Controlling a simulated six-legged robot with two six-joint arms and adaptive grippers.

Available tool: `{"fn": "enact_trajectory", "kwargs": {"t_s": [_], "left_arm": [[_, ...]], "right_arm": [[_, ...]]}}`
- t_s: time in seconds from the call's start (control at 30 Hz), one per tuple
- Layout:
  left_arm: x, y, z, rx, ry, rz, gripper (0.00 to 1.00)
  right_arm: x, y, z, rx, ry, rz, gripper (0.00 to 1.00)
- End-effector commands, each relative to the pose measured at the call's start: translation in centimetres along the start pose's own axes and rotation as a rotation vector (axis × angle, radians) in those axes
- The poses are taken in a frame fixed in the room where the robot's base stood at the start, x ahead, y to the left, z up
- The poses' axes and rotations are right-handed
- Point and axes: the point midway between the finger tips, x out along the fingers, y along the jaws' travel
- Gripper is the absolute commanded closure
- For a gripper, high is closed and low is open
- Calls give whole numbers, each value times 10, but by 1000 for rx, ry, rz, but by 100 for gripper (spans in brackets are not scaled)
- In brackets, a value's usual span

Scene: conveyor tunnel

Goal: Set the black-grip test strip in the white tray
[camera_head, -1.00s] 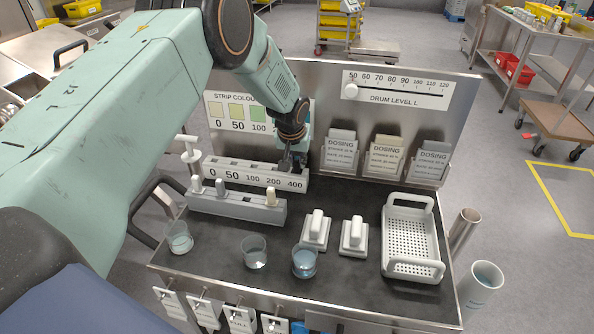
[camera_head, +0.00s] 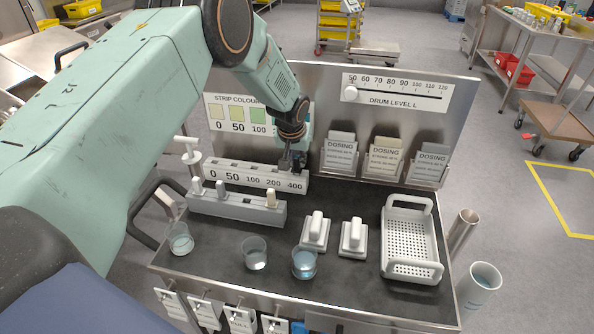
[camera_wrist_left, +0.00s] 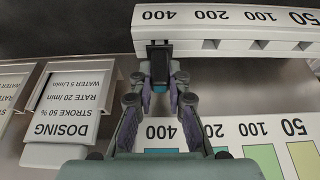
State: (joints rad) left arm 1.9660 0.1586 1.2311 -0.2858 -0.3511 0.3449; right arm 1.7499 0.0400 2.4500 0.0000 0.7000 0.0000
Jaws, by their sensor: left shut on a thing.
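My left gripper (camera_head: 290,163) reaches down behind the white block marked 0 to 400 (camera_head: 250,176), at its 400 end. In the left wrist view its fingers (camera_wrist_left: 160,84) are shut on the black grip of a test strip (camera_wrist_left: 158,55), which stands at the block's 400 end. The rest of the strip is hidden, and I cannot tell how deep it sits. The white tray (camera_head: 414,268), with a perforated floor and raised handles, is empty at the right of the dark bench. My right gripper is out of view.
A grey rack (camera_head: 235,207) with grey and beige grips stands before the block. Several cups of liquid (camera_head: 255,256) line the front. Two white handled blocks (camera_head: 353,237) stand between block and tray. A back panel (camera_head: 330,110) with dosing cards rises close behind the gripper.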

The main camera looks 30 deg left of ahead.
Motion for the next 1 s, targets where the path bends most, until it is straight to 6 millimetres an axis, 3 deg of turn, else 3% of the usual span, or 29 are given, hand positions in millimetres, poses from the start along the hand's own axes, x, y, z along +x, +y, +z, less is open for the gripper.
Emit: {"fn": "enact_trajectory", "kwargs": {"t_s": [0.53,1.0], "left_arm": [[-19,0,-8,0,0,0,100],[-24,0,-10,0,0,0,100]], "right_arm": [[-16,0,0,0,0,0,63],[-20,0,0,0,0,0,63]]}}
